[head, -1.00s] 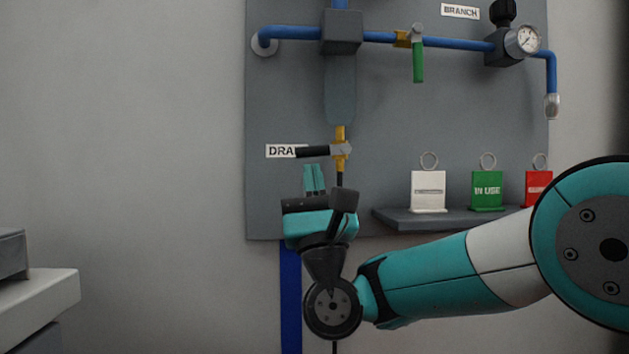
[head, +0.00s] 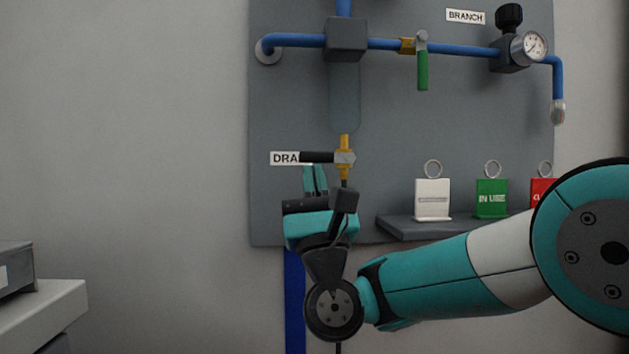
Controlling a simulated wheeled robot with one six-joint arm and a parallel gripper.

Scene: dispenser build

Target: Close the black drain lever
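The black drain lever (head: 318,157) points left from the brass drain valve (head: 345,146). It lies horizontal, crossways to the vertical drain line, and covers part of the DRAIN label (head: 284,158). My gripper (head: 315,168) is just below the lever, with its teal fingers pointing up. The fingers are close together with nothing seen between them. Their tips reach the lever's lower edge in the picture; I cannot tell whether they touch it.
A green-handled branch valve (head: 422,70) and a gauge (head: 534,46) sit higher on the grey panel (head: 290,100). A shelf (head: 420,230) right of my gripper bears white (head: 432,199), green (head: 491,198) and red (head: 542,190) tags. The wall at left is clear.

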